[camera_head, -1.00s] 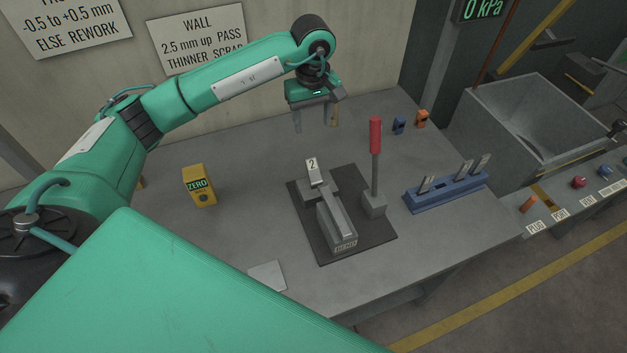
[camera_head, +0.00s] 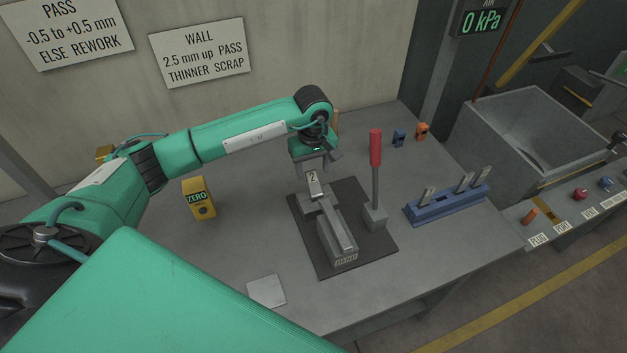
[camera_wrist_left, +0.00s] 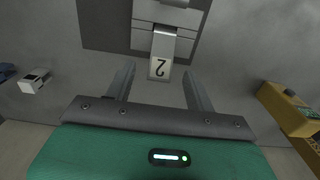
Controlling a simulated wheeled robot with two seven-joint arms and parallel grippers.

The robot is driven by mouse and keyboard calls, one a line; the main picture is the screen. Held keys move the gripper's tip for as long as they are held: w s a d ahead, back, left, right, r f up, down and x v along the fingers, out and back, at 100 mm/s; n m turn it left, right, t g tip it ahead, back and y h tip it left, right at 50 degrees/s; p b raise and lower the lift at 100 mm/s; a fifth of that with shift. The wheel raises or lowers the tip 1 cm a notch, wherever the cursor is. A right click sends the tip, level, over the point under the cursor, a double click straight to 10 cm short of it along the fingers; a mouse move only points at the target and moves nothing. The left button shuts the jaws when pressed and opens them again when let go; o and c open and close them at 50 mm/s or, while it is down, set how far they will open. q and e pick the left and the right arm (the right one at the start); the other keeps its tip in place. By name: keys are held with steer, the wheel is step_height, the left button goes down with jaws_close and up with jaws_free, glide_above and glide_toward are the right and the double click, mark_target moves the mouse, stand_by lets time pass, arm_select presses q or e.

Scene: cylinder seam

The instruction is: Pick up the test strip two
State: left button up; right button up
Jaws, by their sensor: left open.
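Test strip two (camera_head: 313,184), a small grey strip with a white tag marked 2, sits in the grey bend fixture (camera_head: 338,232) on a dark mat. Its tagged end sticks up from the fixture towards the back. In the left wrist view the tag (camera_wrist_left: 159,68) lies between the two fingers, a little left of centre. My left gripper (camera_head: 312,172) is right at the tagged end, pointing down, with its fingers apart and not visibly gripping the strip. The fingers (camera_wrist_left: 158,88) also show in the left wrist view. My right gripper is not in view.
A red-handled lever (camera_head: 375,150) stands right of the fixture. A blue rack (camera_head: 450,204) holds several strips further right. A yellow ZERO block (camera_head: 199,198) stands to the left. A pale plate (camera_head: 266,291) lies in front. A grey basin (camera_head: 500,140) is beyond the table's right end.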

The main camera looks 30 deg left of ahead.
mark_target(312, 177)
arm_select(q)
step_height(312, 177, down, 4)
steer(key=shift+f+p, duration=0.1)
steer(key=shift+p, duration=0.9)
steer(key=shift+a+f, duration=0.1)
steer(key=shift+f, duration=0.1)
jaws_close()
